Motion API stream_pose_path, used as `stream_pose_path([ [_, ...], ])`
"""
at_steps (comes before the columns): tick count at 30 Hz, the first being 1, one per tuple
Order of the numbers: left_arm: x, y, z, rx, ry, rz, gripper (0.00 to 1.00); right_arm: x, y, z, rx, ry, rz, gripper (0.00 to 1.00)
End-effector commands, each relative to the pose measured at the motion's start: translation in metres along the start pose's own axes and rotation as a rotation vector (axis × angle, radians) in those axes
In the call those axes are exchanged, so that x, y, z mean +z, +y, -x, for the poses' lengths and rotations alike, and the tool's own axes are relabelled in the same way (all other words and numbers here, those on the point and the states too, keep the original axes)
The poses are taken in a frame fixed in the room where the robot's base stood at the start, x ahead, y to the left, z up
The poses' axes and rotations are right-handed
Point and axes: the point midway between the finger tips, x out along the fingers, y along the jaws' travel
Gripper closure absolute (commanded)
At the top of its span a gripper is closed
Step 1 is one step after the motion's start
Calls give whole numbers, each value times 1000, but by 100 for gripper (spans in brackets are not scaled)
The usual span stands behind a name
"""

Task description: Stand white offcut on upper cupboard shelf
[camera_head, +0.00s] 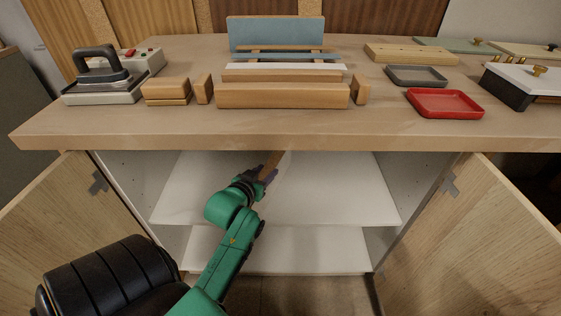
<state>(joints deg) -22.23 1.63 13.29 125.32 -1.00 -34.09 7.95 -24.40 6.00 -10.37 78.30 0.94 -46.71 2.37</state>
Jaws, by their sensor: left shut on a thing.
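The white offcut (283,168) is inside the open cupboard under the bench, with a pale face and a brown edge strip showing. My left gripper (267,176) is shut on it, and the offcut stands tilted above the upper cupboard shelf (340,195). Its top end reaches close to the underside of the bench top. Its lower end is partly hidden by the gripper, so I cannot tell whether it touches the shelf. My right gripper is not in view.
Both cupboard doors, left (70,225) and right (490,230), stand open. The lower shelf (300,250) is empty where visible. The bench top's front edge (300,138) overhangs the opening. On it are wood blocks, a red tray (445,110) and an iron-like press (103,80).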

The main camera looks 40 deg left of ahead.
Motion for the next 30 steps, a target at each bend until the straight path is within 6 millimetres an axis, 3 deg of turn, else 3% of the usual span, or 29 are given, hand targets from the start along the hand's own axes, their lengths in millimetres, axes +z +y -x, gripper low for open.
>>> stream_pose_path([
  [6, -25, -1, -65, -2, 10, -2, 100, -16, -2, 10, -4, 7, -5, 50],
  [12, -42, -1, -112, -1, 8, -2, 100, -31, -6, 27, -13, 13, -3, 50],
  [14, -44, -1, -118, -1, 6, -1, 100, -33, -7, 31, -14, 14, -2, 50],
  [21, -12, 0, -131, -1, 4, -2, 100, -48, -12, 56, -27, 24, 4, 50],
  [30, -11, 0, -131, -1, 5, -2, 100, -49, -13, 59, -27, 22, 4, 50],
])
